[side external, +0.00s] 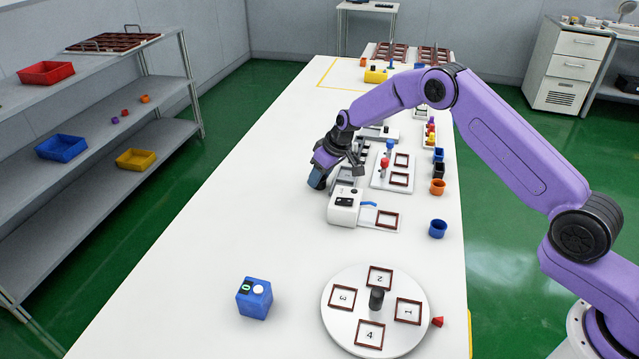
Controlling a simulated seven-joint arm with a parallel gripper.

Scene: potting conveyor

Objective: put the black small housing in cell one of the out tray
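A small black housing (438,169) stands near the right edge of the white table, between a dark blue one and an orange one. Two brown-celled trays lie at the far end, a left one (376,50) and a right one (448,57); I cannot read which is the out tray or its cell numbers. My gripper (326,174) is low over the middle of the table, left of the stations and well away from the black housing. A blue-grey part shows at its end; I cannot tell whether it is held. The fingers are too small to read.
A white machine (344,206) and a fixture plate (394,171) stand beside my gripper. A numbered turntable (340,326) and a blue button box (254,297) are in front. A blue round cup (438,229) sits near the right edge. The table's left side is clear.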

